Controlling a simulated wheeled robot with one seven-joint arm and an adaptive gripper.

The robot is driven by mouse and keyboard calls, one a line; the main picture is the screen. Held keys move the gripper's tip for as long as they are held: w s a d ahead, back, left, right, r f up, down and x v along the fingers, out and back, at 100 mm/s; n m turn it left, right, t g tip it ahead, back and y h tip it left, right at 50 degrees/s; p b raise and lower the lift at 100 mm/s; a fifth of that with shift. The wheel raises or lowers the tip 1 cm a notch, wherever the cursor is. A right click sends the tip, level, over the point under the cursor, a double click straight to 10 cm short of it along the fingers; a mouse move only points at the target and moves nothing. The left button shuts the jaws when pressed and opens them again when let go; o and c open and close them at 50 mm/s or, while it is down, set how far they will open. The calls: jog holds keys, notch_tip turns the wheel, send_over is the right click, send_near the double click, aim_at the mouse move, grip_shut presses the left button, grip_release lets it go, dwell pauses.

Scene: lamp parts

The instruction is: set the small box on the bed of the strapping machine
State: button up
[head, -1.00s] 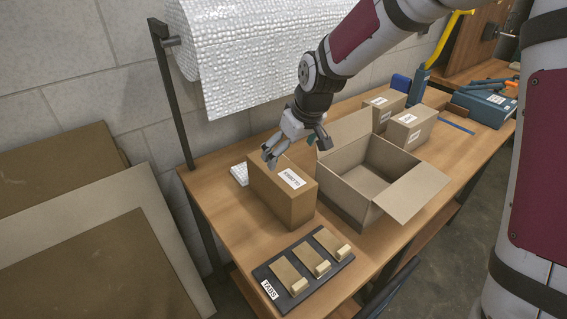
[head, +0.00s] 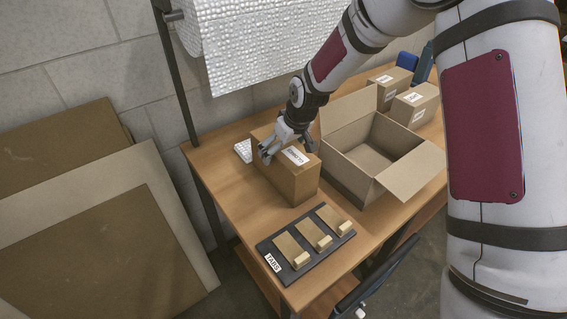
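A closed brown cardboard box (head: 291,183) with a white label on top stands upright on the workbench, left of a large open carton. My gripper (head: 287,150) is just over its top, fingers spread and pointing down; I cannot tell whether they touch it. Two smaller-looking closed boxes with labels stand behind the carton, one farther back (head: 385,92) and one nearer (head: 415,105). Which box is the small one is not readable from the labels. No strapping machine bed is clearly visible; a dark blue upright part (head: 424,66) shows at the back, partly hidden.
The open carton (head: 378,157) has flaps spread beside the box. A black TABS tray (head: 272,245) with cardboard pieces lies at the front of the workbench (head: 230,188). A bubble-wrap roll (head: 245,45) hangs behind. Flat cardboard sheets lean at left. My arm hides the right side.

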jog(key=shift+x, duration=1.8)
jog(key=c, duration=1.9)
jog(key=shift+r, duration=0.15)
